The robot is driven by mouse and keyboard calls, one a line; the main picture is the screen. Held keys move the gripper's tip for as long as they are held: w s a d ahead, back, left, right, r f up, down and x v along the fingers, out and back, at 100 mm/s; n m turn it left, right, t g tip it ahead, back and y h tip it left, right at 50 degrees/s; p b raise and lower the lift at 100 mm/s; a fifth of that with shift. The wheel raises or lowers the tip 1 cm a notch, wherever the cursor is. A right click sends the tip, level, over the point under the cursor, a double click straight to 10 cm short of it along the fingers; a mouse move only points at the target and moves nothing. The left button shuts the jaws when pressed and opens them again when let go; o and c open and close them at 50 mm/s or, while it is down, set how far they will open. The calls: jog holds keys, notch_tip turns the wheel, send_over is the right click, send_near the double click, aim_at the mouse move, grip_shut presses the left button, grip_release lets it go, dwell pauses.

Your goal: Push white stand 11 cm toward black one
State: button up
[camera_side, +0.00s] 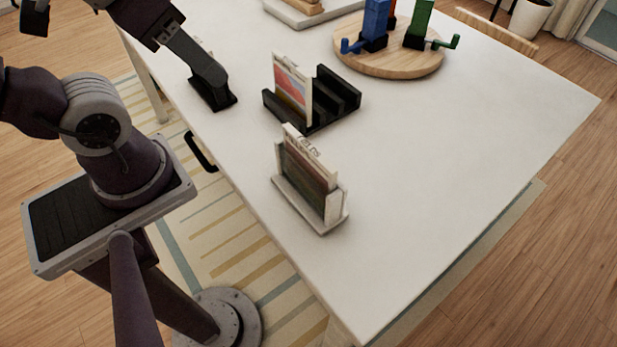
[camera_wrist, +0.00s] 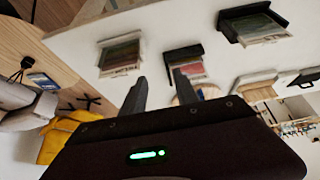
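The white stand (camera_side: 290,203) sits near the front of the white table and holds an upright dark, greenish sleeve; it shows at upper left in the wrist view (camera_wrist: 121,71). A black slotted stand (camera_side: 343,98) with a reddish sleeve stands behind it, a gap apart; in the wrist view it is top centre (camera_wrist: 184,53). A second black stand (camera_side: 215,101) sits by the table's left edge, and in the wrist view at upper right (camera_wrist: 238,14). My gripper (camera_side: 215,70) is above the table, partly covering that stand. Its fingers (camera_wrist: 161,78) are apart and empty, touching neither stand visibly.
A round wooden board (camera_side: 405,68) at the back carries blue and green pieces (camera_side: 418,25). A white tray (camera_side: 290,14) lies at the far edge. The table right of the white stand is clear. A wooden chair back (camera_side: 495,30) is beyond the table.

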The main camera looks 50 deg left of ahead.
jog(key=shift+c, duration=0.3)
jog(key=shift+w+d, duration=0.15)
jog(key=c, duration=0.3)
jog(key=w+d+m, duration=0.1)
jog(key=w+d+m+g, duration=0.1)
jog(key=w+d+m, duration=0.1)
jog(key=w+d+r+m, duration=0.1)
jog(key=m, duration=0.1)
jog(key=shift+w+d+g+h, duration=0.2)
jog(key=shift+w+g+h, duration=0.1)
jog(key=shift+g, duration=0.1)
grip_shut()
jog(key=m+g, duration=0.4)
jog(key=m, duration=0.9)
send_over(323, 211)
jog(key=w+d, duration=0.2)
jog(key=d, duration=0.5)
notch_tip(323, 211, down, 8)
jog(key=f, duration=1)
jog(key=shift+s+d+f, duration=0.15)
jog(key=shift+s+f, duration=0.1)
jog(key=shift+f, duration=0.1)
jog(key=shift+a+r, duration=0.1)
jog(key=shift+a, duration=1.9)
